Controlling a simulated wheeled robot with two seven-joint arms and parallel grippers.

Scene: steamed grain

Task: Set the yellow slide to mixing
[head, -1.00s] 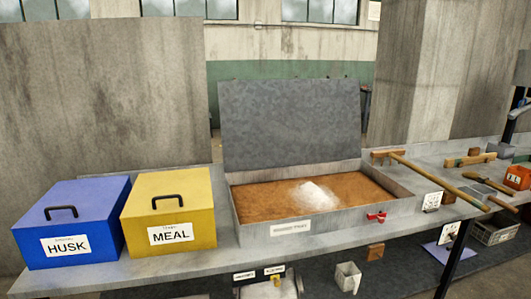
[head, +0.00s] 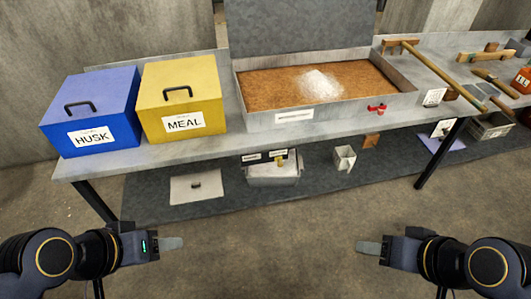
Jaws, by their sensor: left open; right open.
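A small yellow slide (head: 280,161) sits on top of a grey box (head: 273,175) on the dark floor mat under the bench. Two small labels (head: 264,155) stand at the box's back edge; their words are too small to read. The slide's exact setting cannot be told from here. My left gripper (head: 182,243) is open and empty, low at the left in front of the bench. My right gripper (head: 358,246) is open and empty, low at the right. Both are apart from the box and nearer to me.
On the bench stand a blue HUSK box (head: 115,105), a yellow MEAL box (head: 205,85) and a steamer tray (head: 330,109) with brown grain and a white heap. A grey plate (head: 198,188) and a scoop-like container (head: 344,158) flank the grey box. Bench legs (head: 440,155) stand either side. Front floor is clear.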

